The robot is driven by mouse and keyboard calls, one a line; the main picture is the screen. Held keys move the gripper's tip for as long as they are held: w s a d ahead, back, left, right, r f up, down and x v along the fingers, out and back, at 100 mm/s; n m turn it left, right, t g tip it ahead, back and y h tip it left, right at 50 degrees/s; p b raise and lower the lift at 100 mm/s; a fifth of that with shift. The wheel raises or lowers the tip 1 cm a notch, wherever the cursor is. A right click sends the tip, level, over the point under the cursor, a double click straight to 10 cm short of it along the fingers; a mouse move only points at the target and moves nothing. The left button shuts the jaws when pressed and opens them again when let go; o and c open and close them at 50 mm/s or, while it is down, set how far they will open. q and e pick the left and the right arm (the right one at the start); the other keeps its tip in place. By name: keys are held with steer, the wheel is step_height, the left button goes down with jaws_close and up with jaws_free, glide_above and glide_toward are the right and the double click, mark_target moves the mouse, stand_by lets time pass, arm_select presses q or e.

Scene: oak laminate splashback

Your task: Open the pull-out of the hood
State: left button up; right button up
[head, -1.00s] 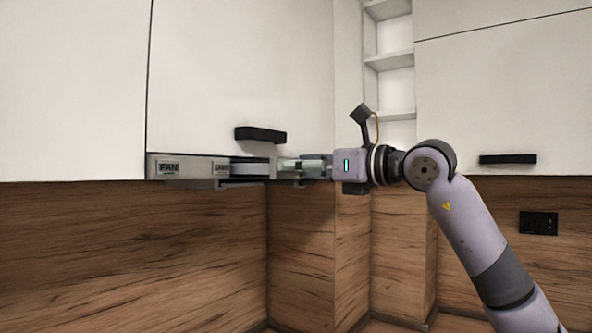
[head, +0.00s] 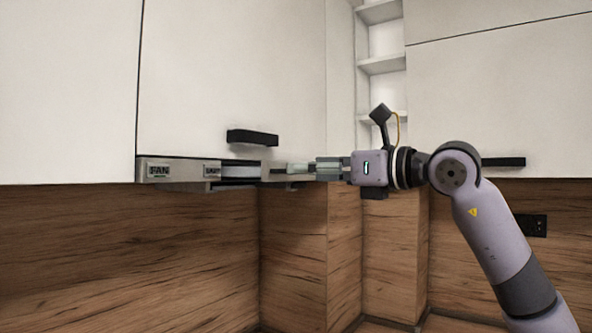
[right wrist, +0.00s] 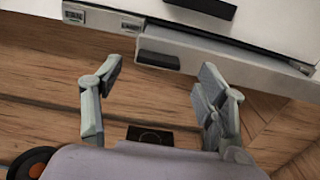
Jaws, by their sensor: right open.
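The hood's front strip (head: 187,172) runs under the white cabinet in the head view, with FAN and LIGHT labels at its left. It also crosses the top of the right wrist view (right wrist: 215,50), with a dark block (right wrist: 158,60) below its edge. I cannot tell how far the pull-out stands out. My right gripper (head: 300,168) is open at the strip's right part in the head view. In the right wrist view its two fingers (right wrist: 160,70) are spread wide, with the dark block showing between their tips. Nothing is held. My left gripper is out of view.
A black cabinet handle (head: 252,137) sits just above the hood strip. Another handle (head: 503,162) is on the right cabinet. Open shelves (head: 381,65) stand in the corner.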

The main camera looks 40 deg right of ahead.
steer(key=v, duration=0.7)
steer(key=shift+s, duration=0.3)
steer(key=shift+d, duration=0.1)
